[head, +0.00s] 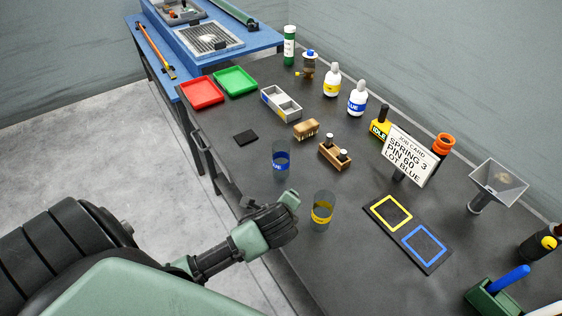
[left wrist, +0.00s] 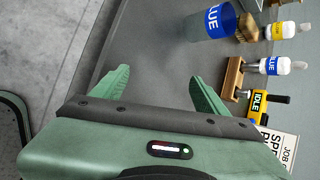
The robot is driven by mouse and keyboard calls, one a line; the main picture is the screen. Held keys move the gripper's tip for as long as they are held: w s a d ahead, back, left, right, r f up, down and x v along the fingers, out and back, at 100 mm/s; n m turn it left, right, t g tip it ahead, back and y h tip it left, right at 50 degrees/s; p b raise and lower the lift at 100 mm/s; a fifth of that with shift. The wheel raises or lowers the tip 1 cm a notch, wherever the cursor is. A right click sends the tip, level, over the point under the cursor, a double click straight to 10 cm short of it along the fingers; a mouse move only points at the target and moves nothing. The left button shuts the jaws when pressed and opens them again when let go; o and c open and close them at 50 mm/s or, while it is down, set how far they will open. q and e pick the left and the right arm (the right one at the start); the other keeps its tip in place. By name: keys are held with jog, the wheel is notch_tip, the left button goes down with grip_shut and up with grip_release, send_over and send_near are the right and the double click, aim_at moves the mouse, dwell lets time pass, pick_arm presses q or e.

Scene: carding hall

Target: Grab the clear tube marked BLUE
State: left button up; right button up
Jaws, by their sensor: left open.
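The clear tube with a blue band marked BLUE (head: 281,157) stands upright on the dark bench. It also shows at the top of the left wrist view (left wrist: 208,25), beyond the fingertips. My left gripper (head: 291,203) is at the bench's front edge, nearer to me than the blue tube and apart from it. In the left wrist view its two green fingers (left wrist: 162,82) are spread, with nothing between them. A similar clear tube with a yellow band (head: 322,212) stands just right of my left gripper. My right gripper is not in view.
A wooden block with pegs (head: 335,155), a brush (head: 306,129) and a black pad (head: 245,138) lie around the blue tube. A job card (head: 411,156) reads LOT BLUE. A dark mat with yellow and blue squares (head: 376,226) lies to the right. Bottles stand behind.

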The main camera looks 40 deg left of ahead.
aim_at(283, 158)
pick_arm(q)
jog(key=w+a+r+m+t+y, duration=0.1)
jog(key=w+a+m, duration=0.1)
jog(key=w+m, duration=0.1)
jog(key=w+a+r+m+t+y, duration=0.1)
jog(key=w+a+m, duration=0.2)
jog(key=w+m, duration=0.1)
jog(key=w+a+r+m, duration=0.1)
jog(key=w+a+m, duration=0.2)
jog(key=w, duration=0.2)
jog(key=shift+a+r+t+y, duration=0.15)
jog(key=shift+r+t+y, duration=0.2)
jog(key=shift+t+y, duration=0.05)
jog(key=shift+s+f+p+x, duration=0.1)
jog(key=shift+f+p+x, duration=0.1)
jog(key=shift+x, duration=0.95)
jog(key=shift+s+f+p+x, duration=0.1)
jog(key=shift+s+p+x, duration=0.1)
jog(key=shift+x, duration=0.95)
jog(key=shift+s+f+p+x, duration=0.1)
jog(key=shift+f+p+x, duration=0.1)
jog(key=shift+x, duration=0.95)
jog(key=shift+r, duration=0.1)
jog(key=c, duration=1.5)
jog(key=shift+o, duration=0.2)
jog(key=shift+r, duration=0.1)
